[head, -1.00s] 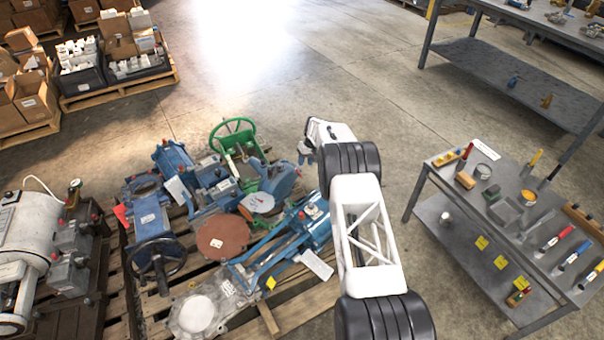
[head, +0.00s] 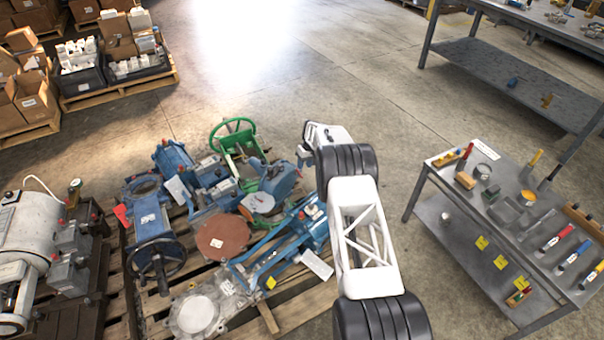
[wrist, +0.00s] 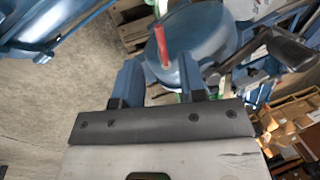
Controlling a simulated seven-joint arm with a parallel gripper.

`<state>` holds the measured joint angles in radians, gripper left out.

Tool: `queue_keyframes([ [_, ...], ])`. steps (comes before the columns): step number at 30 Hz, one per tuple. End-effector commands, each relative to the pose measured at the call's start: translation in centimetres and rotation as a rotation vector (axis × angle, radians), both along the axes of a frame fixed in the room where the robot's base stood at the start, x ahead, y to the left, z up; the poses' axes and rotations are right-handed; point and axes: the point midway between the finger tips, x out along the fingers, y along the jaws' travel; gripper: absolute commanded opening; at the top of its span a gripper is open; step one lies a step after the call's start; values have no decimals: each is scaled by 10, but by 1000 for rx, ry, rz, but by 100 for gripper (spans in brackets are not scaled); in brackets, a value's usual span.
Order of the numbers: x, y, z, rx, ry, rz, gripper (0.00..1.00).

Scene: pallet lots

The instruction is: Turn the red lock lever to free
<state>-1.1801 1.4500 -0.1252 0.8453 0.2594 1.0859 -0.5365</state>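The red lever (wrist: 162,46) shows in the wrist view, standing out from the face of a round blue housing (wrist: 182,35). It appears ahead of my gripper, in line with the gap between the fingers. My gripper (wrist: 160,80) is open, its two blue fingers apart with nothing seen held between them. I cannot tell the exact distance from the fingers to the lever. In the head view my gripper (head: 303,158) hangs beside the blue round-bodied valve (head: 284,180) on the pallet. I cannot make out the lever clearly there.
Blue valves, a green handwheel (head: 233,137) and a brown disc (head: 222,237) crowd the wooden pallet (head: 262,315). A grey motor unit (head: 25,235) stands at left. A metal cart with tools (head: 455,225) stands at right. Open floor lies behind the pallet.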

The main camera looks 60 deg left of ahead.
Motion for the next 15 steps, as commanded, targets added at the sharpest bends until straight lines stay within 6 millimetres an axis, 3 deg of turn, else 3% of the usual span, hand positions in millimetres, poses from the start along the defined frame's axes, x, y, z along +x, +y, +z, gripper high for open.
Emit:
queue_keyframes([
  [15, -12, 0, -47, 1, 0, 0, 38],
])
